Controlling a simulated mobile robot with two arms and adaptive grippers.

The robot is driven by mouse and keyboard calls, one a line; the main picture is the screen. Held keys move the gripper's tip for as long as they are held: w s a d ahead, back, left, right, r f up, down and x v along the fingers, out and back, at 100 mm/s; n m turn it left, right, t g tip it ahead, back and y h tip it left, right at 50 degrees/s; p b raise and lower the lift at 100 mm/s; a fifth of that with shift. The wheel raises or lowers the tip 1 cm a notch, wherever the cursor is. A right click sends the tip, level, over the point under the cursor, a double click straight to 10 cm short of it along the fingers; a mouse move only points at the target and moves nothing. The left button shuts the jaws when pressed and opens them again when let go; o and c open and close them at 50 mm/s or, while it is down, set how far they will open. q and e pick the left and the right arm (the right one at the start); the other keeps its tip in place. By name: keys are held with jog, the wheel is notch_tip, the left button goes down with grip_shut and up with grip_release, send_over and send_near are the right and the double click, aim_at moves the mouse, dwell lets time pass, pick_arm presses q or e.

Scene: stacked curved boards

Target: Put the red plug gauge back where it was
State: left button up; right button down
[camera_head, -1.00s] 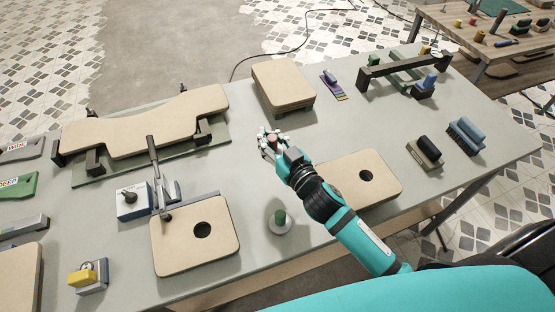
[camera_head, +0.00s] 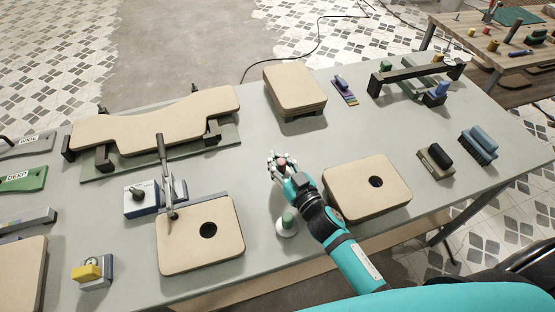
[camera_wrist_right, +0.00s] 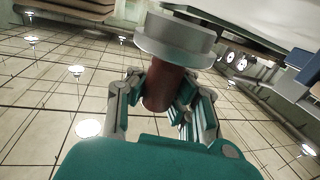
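My right gripper (camera_head: 279,164) is shut on the red plug gauge (camera_head: 282,160) above the middle of the grey table. In the right wrist view, the gauge's dark red handle (camera_wrist_right: 160,88) is between the fingers, and its wide grey disc (camera_wrist_right: 178,40) sticks out beyond them. A green plug gauge (camera_head: 288,220) stands on the table on a pale round base, just nearer to me than the gripper. My left gripper is not in view.
A board with a hole (camera_head: 345,190) lies right of my right arm, and another (camera_head: 180,245) lies to the left under a clamp. A stack of boards (camera_head: 295,85) is behind the gripper. Brushes (camera_head: 478,145) stand at the right.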

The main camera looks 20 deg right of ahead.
jog(key=shift+s+f, duration=0.3)
jog(key=shift+f, duration=0.35)
jog(key=c, duration=1.4)
grip_release()
jog(key=shift+a+f, duration=0.1)
jog(key=shift+f, duration=0.05)
jog(key=shift+w+r+p, duration=0.1)
jog(key=shift+r+p, duration=0.2)
jog(key=shift+r, duration=0.35)
jog(key=b+v, duration=0.2)
jog(key=v, duration=0.8)
jog(key=shift+s+d, duration=0.2)
jog(key=shift+s, duration=0.15)
jog(key=shift+s+r+b, duration=0.2)
jog(key=shift+s+b, duration=0.1)
jog(key=shift+s, duration=0.15)
jog(key=shift+d, duration=0.1)
